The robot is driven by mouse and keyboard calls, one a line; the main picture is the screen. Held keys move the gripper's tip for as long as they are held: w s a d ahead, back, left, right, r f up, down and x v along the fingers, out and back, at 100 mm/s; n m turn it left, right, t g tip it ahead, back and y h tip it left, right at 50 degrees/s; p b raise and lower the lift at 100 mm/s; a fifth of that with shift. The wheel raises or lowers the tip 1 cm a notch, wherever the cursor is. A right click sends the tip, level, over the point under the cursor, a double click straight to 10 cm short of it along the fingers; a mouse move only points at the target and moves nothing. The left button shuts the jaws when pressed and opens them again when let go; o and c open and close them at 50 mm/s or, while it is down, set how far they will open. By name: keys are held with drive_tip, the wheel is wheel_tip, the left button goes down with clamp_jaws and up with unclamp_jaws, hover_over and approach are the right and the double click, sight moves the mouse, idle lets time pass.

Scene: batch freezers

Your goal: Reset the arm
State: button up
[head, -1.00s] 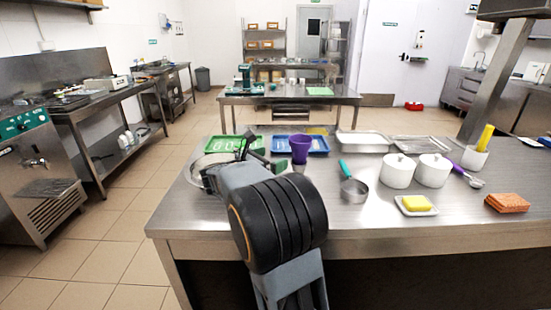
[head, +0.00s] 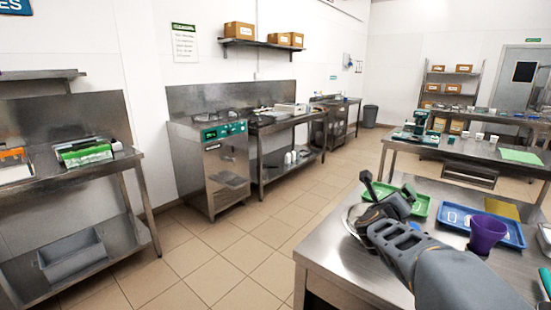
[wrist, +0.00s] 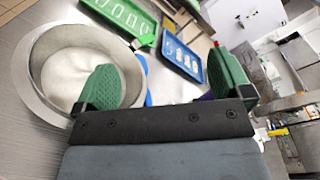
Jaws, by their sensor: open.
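My gripper (head: 388,200) is at the right of the head view, over the near left corner of the steel worktable (head: 325,265). In the wrist view my gripper (wrist: 163,80) shows two green pads wide apart with nothing between them. A round steel bowl (wrist: 40,92) with white contents lies beyond and beside the left pad. In the head view the bowl (head: 350,222) is partly hidden behind my gripper.
A green tray (head: 418,208), a blue tray (head: 458,217) and a purple cup (head: 487,232) stand close to my gripper. A freezer machine (head: 213,165) and a side table (head: 60,180) line the left wall. The tiled floor (head: 215,250) between is clear.

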drive_tip(key=s+a+f+n+g+y+p, duration=0.1)
drive_tip(key=s+a+n+y+p, duration=0.15)
drive_tip(key=a+n+y, duration=0.55)
drive_tip(key=s+a+f+n+g+y+p, duration=0.15)
drive_tip(key=s+a+n, duration=0.35)
drive_tip(key=n, duration=0.6)
drive_tip(key=s+a+f+n+g, duration=0.1)
drive_tip(key=s+n+g, duration=0.1)
drive_tip(key=s+n, duration=0.2)
drive_tip(key=s+a+f+n+g+p, duration=0.1)
drive_tip(key=s+f+n+g, duration=0.1)
drive_tip(key=s+n, duration=0.3)
drive_tip(key=s+a+f+n+g+y+p, duration=0.1)
drive_tip(key=s+f+n+g, duration=0.1)
drive_tip(key=s+n, duration=0.3)
drive_tip(key=shift+s+f+g, duration=0.25)
drive_tip(key=shift+s+g, duration=0.5)
drive_tip(key=shift+s, duration=0.05)
